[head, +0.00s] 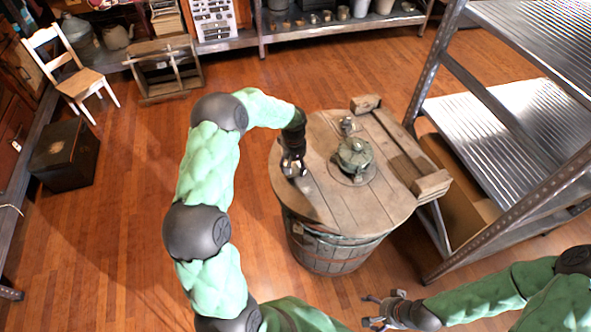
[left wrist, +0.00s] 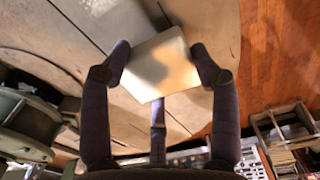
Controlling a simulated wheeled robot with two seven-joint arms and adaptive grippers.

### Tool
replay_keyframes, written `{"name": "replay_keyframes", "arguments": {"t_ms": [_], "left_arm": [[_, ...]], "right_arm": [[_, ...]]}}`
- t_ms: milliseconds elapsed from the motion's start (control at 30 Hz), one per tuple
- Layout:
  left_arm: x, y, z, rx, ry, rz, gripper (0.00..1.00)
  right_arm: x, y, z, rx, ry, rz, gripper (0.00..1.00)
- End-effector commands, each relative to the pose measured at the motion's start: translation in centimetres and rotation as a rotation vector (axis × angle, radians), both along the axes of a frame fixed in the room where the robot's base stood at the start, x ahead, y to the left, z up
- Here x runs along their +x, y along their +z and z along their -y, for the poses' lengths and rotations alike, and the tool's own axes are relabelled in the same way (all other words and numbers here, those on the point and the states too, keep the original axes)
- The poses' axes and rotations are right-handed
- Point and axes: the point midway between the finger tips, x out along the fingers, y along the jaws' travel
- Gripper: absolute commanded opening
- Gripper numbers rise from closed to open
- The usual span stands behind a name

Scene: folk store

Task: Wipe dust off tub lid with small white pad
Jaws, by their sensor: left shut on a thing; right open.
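The tub lid (head: 325,195) is a round wooden top of planks on a slatted wooden tub (head: 330,252). My left gripper (head: 292,172) is low over the lid's left part, pointing down. In the left wrist view its fingers are shut on the small white pad (left wrist: 160,65), a pale square with a darker shaded patch. The pad is over the planks, close to them; I cannot tell if it touches. In the head view the gripper mostly hides the pad. I cannot make out dust clearly. My right gripper (head: 380,312) is open and empty, low at the front, away from the tub.
A greenish metal fitting (head: 354,156) stands on the lid's middle, with wooden blocks (head: 430,186) along its right side. A metal shelf rack (head: 490,130) is close on the right. A black box (head: 64,155) and a chair (head: 70,75) stand left. Floor between is free.

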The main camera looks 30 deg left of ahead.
Motion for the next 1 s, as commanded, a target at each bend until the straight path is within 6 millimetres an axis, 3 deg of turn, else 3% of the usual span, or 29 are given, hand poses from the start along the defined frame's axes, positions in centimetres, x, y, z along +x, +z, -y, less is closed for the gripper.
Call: {"name": "replay_keyframes", "arguments": {"t_ms": [600,1000], "left_arm": [[-0.1,5.3,-0.7,-0.002,-0.008,-0.006,0.26],[-0.1,5.4,-0.7,-0.002,-0.008,-0.006,0.26]], "right_arm": [[0.0,3.6,0.0,0.0,0.0,-0.001,0.85],[0.0,3.6,0.0,0.0,-0.001,-0.001,0.85]]}}
